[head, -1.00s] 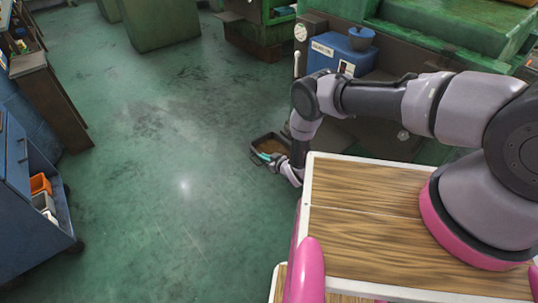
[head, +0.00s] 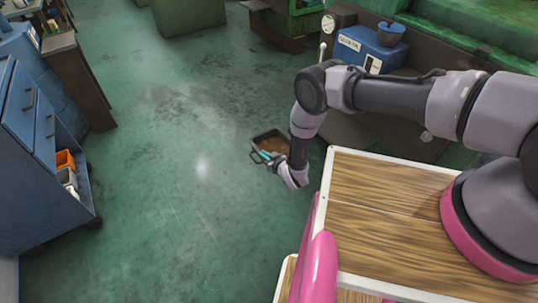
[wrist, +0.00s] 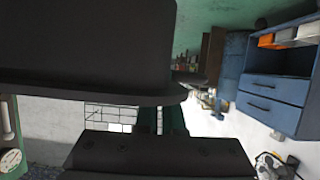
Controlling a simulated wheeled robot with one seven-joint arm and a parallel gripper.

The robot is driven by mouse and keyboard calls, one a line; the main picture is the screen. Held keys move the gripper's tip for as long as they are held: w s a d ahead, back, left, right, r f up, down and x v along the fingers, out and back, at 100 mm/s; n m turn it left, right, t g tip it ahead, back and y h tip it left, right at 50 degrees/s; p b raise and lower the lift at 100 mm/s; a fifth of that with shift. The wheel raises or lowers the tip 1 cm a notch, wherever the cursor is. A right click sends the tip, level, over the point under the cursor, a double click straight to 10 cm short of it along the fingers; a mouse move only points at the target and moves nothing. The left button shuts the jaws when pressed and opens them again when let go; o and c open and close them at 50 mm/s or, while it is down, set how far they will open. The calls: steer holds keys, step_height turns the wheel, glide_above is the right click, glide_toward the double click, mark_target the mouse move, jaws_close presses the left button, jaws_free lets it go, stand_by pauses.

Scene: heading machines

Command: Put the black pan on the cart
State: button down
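The black pan (head: 284,138), a dark rectangular tray with a brown inside, is in the middle of the head view. My gripper (head: 267,156) is at its near left edge, with teal fingertips against the rim. The pan moves with my gripper, which looks shut on its rim; the exact contact is too small to see. In the wrist view the pan (wrist: 85,45) fills the upper left as a large dark shape. A blue cart with drawers (head: 30,150) stands at the left of the head view, apart from the pan. It also shows in the wrist view (wrist: 272,108).
Green floor (head: 170,190) lies clear between pan and cart. Orange and white bins (head: 66,165) sit on the cart's open side shelf. Green machinery (head: 455,45) and a blue box (head: 368,48) stand at the back right. A brown-sided bench (head: 75,75) is behind the cart.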

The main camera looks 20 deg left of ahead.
steer(key=s+a+r, duration=0.3)
steer(key=s, duration=0.1)
steer(key=shift+a+r, duration=0.2)
stand_by(0.3)
stand_by(0.4)
